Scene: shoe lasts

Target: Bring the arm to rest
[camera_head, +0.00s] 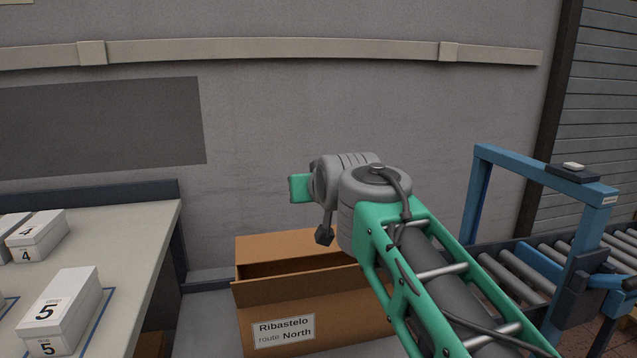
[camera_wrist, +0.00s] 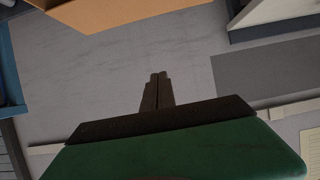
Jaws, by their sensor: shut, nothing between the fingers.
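My arm, green and grey, reaches up from the lower right in the head view and bends at a grey joint above the open cardboard box. In the wrist view my gripper (camera_wrist: 158,82) has its two dark fingers together, with nothing between them. In the head view the fingers cannot be made out. The fingers point toward the grey wall (camera_wrist: 110,70), with the box (camera_wrist: 115,12) at the top of the wrist view.
The cardboard box (camera_head: 275,337), labelled "Ribastelo route North", stands below my arm. A table (camera_head: 110,290) at left carries white numbered boxes (camera_head: 62,308). At right are a blue frame (camera_head: 545,172) and a roller conveyor (camera_head: 510,275). A beige rail (camera_head: 260,48) runs along the wall.

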